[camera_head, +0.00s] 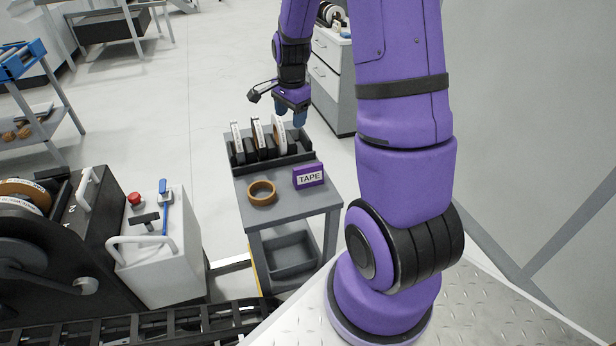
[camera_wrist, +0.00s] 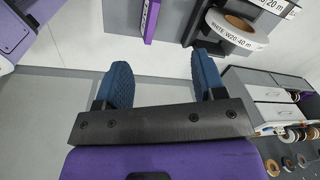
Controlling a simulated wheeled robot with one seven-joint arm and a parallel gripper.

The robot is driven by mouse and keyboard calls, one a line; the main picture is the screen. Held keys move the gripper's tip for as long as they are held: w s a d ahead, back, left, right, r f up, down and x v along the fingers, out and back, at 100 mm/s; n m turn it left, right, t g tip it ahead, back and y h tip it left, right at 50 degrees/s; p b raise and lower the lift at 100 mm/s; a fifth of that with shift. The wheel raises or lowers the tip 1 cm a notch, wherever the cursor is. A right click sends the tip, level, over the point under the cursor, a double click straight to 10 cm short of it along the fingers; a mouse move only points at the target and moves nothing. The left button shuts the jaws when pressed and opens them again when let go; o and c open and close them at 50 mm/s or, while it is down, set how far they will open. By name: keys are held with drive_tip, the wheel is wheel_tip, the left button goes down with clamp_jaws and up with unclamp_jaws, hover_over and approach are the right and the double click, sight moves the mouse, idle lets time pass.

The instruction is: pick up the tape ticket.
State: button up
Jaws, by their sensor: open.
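The tape ticket, a small purple block with a white label reading TAPE (camera_head: 309,176), stands upright on the grey cart top (camera_head: 285,203), near its right edge. Its purple edge also shows at the top of the wrist view (camera_wrist: 151,18). My gripper (camera_head: 290,114) is above and behind the rack at the cart's far end, apart from the ticket. In the wrist view its two blue fingers (camera_wrist: 162,75) are spread with nothing between them.
A black rack (camera_head: 273,157) holding upright tape rolls stands between my gripper and the ticket. A brown tape ring (camera_head: 262,192) lies left of the ticket. A white drawer cabinet (camera_head: 332,80) stands behind right. A machine with a white box (camera_head: 160,250) is left of the cart.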

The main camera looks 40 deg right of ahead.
sight(308, 166)
drive_tip(key=d+f+m, duration=0.1)
drive_tip(key=d+f, duration=0.1)
drive_tip(key=f, duration=0.2)
drive_tip(key=d+f+m, duration=0.2)
drive_tip(key=f, duration=0.2)
drive_tip(key=d+f+m+g, duration=0.1)
drive_tip(key=d+f+m, duration=0.1)
drive_tip(key=f, duration=0.2)
drive_tip(key=shift+s+d+f, duration=0.1)
drive_tip(key=shift+s+d, duration=0.05)
drive_tip(key=shift+s, duration=0.05)
wheel_tip(308, 166, down, 5)
drive_tip(key=shift+f, duration=0.1)
drive_tip(key=shift+s+a+f, duration=0.15)
drive_tip(key=shift+f, duration=1.25)
drive_tip(key=shift+s+a+f, duration=0.1)
drive_tip(key=shift+a+f, duration=0.05)
drive_tip(key=shift+f, duration=1.2)
drive_tip(key=c, duration=1)
